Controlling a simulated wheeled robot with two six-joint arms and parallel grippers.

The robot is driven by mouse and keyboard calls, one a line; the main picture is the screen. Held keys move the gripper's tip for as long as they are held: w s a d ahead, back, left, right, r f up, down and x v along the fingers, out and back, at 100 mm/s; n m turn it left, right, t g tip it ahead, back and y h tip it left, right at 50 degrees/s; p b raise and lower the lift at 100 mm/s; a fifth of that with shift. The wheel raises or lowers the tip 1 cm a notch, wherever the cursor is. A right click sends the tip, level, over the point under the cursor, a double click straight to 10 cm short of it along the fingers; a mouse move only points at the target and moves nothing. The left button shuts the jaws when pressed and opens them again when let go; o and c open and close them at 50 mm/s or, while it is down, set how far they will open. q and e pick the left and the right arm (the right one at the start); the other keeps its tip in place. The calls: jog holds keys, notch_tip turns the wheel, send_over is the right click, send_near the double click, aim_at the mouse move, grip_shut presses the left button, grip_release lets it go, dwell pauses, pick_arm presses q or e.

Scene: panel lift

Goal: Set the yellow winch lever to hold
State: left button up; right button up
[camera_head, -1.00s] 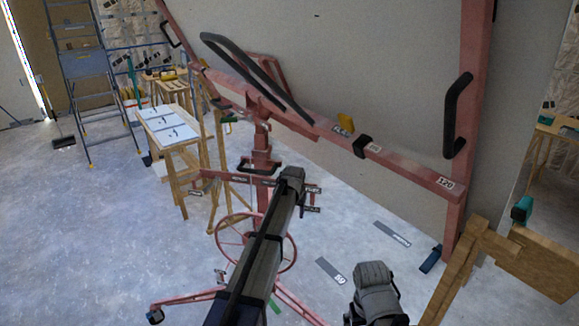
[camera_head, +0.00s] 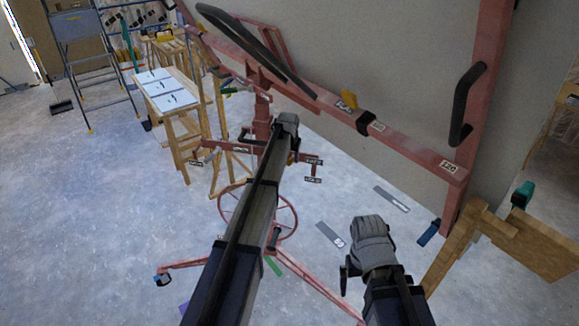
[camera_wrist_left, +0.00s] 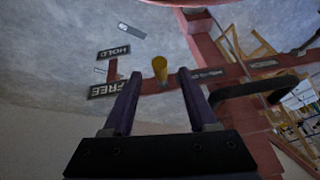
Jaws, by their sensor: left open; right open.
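The yellow winch lever (camera_wrist_left: 160,70) shows in the left wrist view as a short stub on the red bar. My left gripper (camera_wrist_left: 159,76) is open, with one finger on each side of the lever in the picture; contact cannot be seen. The HOLD label (camera_wrist_left: 113,52) is up and left of the lever, and the FREE label (camera_wrist_left: 103,90) is lower left, closer to me. In the head view my left wrist (camera_head: 287,122) hides the lever and the fingers. My right gripper (camera_head: 347,274) is open and empty, low and right of centre.
The red panel lift (camera_head: 263,120) stands ahead, with a handwheel (camera_head: 226,210) and splayed legs. A large grey panel (camera_head: 400,50) rests behind its frame. Wooden trestles (camera_head: 480,225) stand right. A ladder (camera_head: 85,50) and small table (camera_head: 165,90) are left; open floor lies front left.

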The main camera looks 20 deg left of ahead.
aim_at(289, 161)
pick_arm(q)
jog(key=b+x, duration=0.4)
jog(key=x, duration=0.1)
jog(key=shift+w+f, duration=0.1)
jog(key=shift+f, duration=0.2)
jog(key=shift+r, duration=0.1)
grip_shut()
dwell(1.1)
